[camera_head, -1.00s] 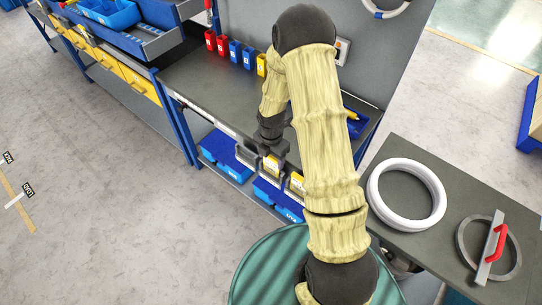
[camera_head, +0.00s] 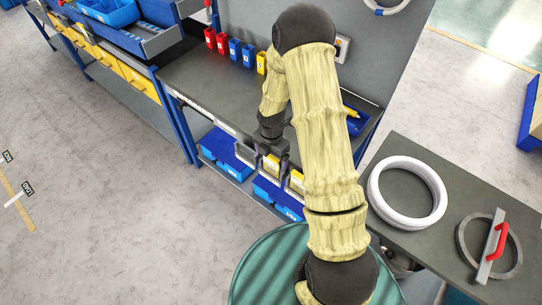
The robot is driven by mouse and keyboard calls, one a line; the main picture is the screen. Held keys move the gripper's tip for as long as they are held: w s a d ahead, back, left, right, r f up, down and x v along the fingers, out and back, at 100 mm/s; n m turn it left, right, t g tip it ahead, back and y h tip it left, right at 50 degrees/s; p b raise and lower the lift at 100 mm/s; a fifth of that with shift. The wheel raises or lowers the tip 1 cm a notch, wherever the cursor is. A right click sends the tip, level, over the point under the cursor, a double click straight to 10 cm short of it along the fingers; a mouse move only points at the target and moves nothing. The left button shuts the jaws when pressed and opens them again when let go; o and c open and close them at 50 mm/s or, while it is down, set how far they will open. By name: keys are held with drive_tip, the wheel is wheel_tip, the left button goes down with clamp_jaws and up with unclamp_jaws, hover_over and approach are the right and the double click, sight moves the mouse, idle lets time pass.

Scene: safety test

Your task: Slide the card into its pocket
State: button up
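My gripper (camera_head: 272,148) points down at the front edge of the workbench, partly behind my arm. Its fingers are too small and dark to tell whether they are open or shut. A yellow card-like piece with a pale label (camera_head: 270,164) is right below the gripper. I cannot tell whether the gripper holds it or whether it sits in a pocket. A second yellow piece (camera_head: 296,181) is to its right, partly hidden by my arm. A grey pocket-like holder (camera_head: 246,153) is to its left, at the bench front.
Red (camera_head: 210,38), blue (camera_head: 235,51) and yellow (camera_head: 262,63) labelled holders stand along the back of the bench (camera_head: 205,80). Blue bins (camera_head: 222,150) sit on the shelf below. A side table (camera_head: 455,190) at right bears a white ring (camera_head: 375,190) and a red-handled tool (camera_head: 498,242).

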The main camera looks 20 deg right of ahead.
wheel_tip(320, 180, up, 17)
drive_tip(key=shift+r, duration=0.2)
idle(0.6)
wheel_tip(320, 180, up, 7)
drive_tip(key=p, duration=0.8)
idle(0.4)
idle(0.8)
drive_tip(key=s+r+m+t, duration=0.1)
drive_tip(key=s+r+m, duration=0.2)
drive_tip(key=s+m, duration=0.4)
drive_tip(key=s+r+m+t, duration=0.1)
drive_tip(key=s+m, duration=0.6)
drive_tip(key=m, duration=1.1)
drive_tip(key=shift+s+r+t, duration=0.2)
drive_tip(key=shift+r+t, duration=0.1)
drive_tip(key=shift+r, duration=0.6)
